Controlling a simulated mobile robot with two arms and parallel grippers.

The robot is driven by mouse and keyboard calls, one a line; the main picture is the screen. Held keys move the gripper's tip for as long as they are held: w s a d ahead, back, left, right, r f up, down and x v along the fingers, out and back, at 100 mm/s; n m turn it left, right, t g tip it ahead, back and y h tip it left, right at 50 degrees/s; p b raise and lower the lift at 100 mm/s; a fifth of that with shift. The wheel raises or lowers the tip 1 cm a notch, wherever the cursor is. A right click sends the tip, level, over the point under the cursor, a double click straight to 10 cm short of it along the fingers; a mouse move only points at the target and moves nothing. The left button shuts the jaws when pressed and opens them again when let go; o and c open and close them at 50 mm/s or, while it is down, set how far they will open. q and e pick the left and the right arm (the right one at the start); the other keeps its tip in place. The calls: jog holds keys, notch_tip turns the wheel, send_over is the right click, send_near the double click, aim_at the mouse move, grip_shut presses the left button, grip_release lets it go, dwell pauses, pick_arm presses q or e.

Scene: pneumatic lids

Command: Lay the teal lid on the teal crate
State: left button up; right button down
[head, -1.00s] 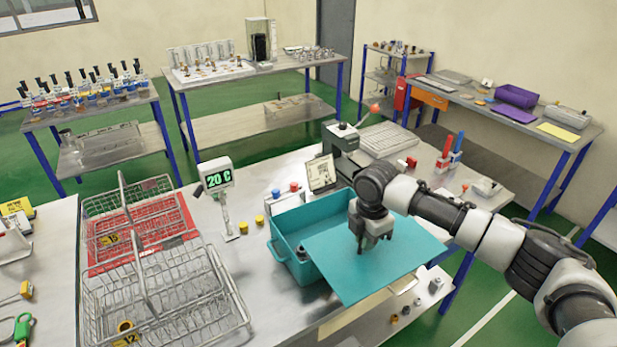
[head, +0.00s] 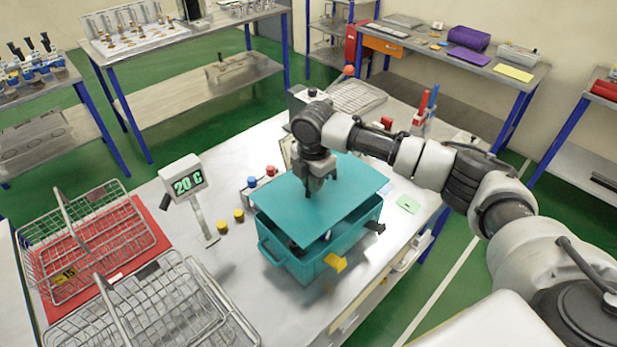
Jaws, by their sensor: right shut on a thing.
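The lid covers most of the crate's opening. My left gripper is out of view.
A temperature display (head: 187,184) stands left of the crate. Wire baskets (head: 160,305) fill the table's left part.

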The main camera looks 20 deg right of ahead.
aim_at(313, 199)
jog(key=shift+s+d+r, duration=0.1)
jog(key=shift+p, duration=0.65)
jog(key=shift+f+b, duration=1.25)
jog(key=shift+f, duration=2)
jog(key=shift+p, duration=0.7)
jog(key=shift+f, duration=0.3)
jog(key=c, duration=1.1)
grip_release()
notch_tip(313, 199, up, 3)
jog(key=p, duration=0.2)
jog(key=shift+f+p, duration=0.2)
jog(key=shift+p, duration=0.1)
jog(key=shift+r, duration=2.2)
